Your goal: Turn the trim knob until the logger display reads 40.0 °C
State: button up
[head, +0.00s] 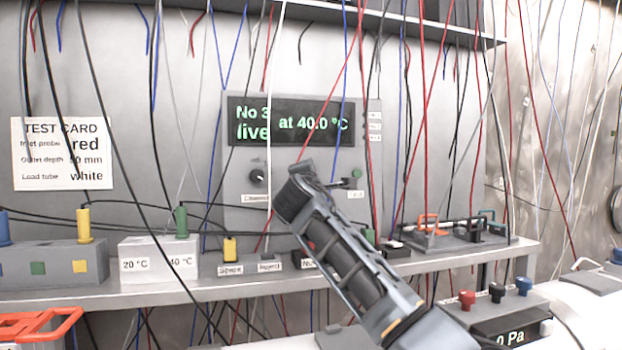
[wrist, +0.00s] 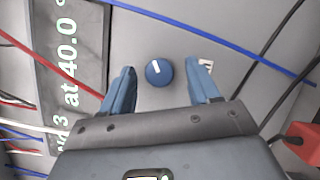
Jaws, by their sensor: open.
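The logger (head: 238,180) is a grey box on the shelf with a dark display (head: 290,122) that reads "No 3 live at 40.0 °C" in green. In the wrist view the display (wrist: 70,70) shows sideways at the left. A round blue knob (wrist: 159,72) with a white pointer mark sits on the grey panel. My gripper (wrist: 160,75) is open, with one finger on each side of the blue knob and gaps between. In the head view my gripper (head: 300,180) is in front of the logger's lower panel and hides the blue knob. A black knob (head: 258,176) shows left of it.
Many hanging wires (head: 425,120) cross in front of the wall and logger. A test card (head: 62,153) is at the left. A white block (head: 150,262) marked 20 °C and 40 °C holds a green probe (head: 181,222). A tray (head: 450,240) stands on the shelf at right.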

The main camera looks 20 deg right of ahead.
jog(key=b+v, duration=0.1)
jog(key=v, duration=0.6)
jog(key=shift+s+a+b, duration=0.15)
jog(key=shift+s+b, duration=0.2)
jog(key=shift+f, duration=0.1)
